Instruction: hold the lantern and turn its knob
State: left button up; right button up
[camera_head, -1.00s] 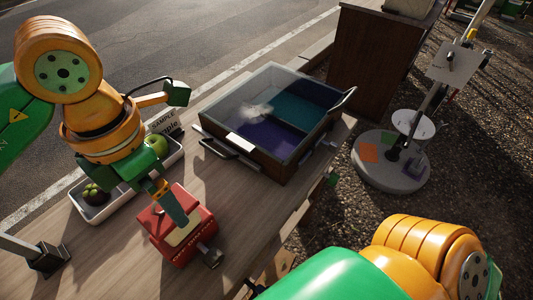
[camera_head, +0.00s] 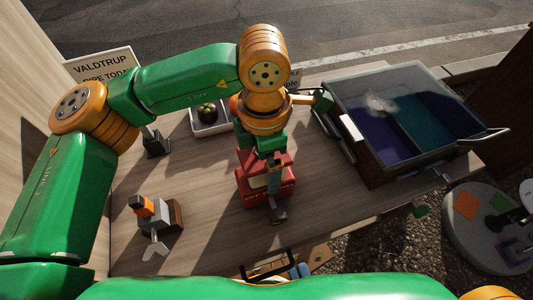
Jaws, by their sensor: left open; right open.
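A red box-shaped object (camera_head: 254,190) with a pale panel and white lettering stands on the wooden table. It appears to be the lantern. A dark knob-like part (camera_head: 277,214) sticks out at its front. My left gripper (camera_head: 273,182) is open and points down at the top of the red object, its fingers overlapping it in the picture. I cannot tell whether they touch it. The gripper and wrist hide part of the object's top and back. My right arm crosses the bottom edge; its gripper is not visible.
A glass-topped case (camera_head: 378,172) with purple and teal compartments stands to the right. A white tray (camera_head: 222,128) with a small plant is behind. A grey-and-orange device (camera_head: 157,214) stands left on the table. A round stand (camera_head: 466,243) is off the table at right.

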pick_arm(q)
grip_shut()
jog(key=c, duration=0.8)
grip_release()
jog(key=c, duration=0.7)
jog(key=shift+c, duration=0.2)
